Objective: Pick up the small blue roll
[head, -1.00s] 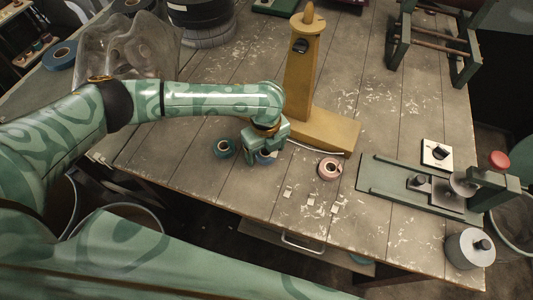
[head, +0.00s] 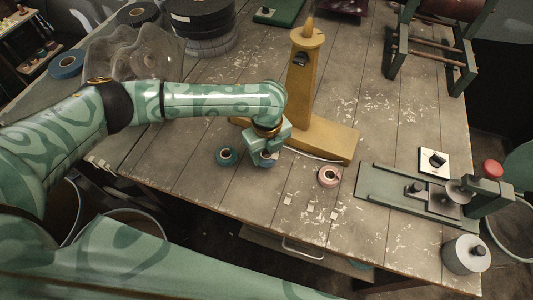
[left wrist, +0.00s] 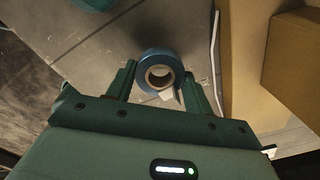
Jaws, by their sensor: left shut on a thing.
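The small blue roll (left wrist: 148,60) sits between the fingers of my left gripper (left wrist: 160,80) in the left wrist view, with a pale loose end of tape hanging beside its core. In the head view my left gripper (head: 263,158) is shut on the blue roll (head: 268,160), which is mostly hidden by the fingers. I cannot tell for sure whether the roll is clear of the table. My right gripper is not in view.
A teal roll (head: 227,156) lies just left of my left gripper, and a pink roll (head: 329,176) lies to its right. A yellow post stand (head: 330,138) is close behind. A green winding fixture (head: 400,195) stands at the right. The front middle of the table holds small scraps.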

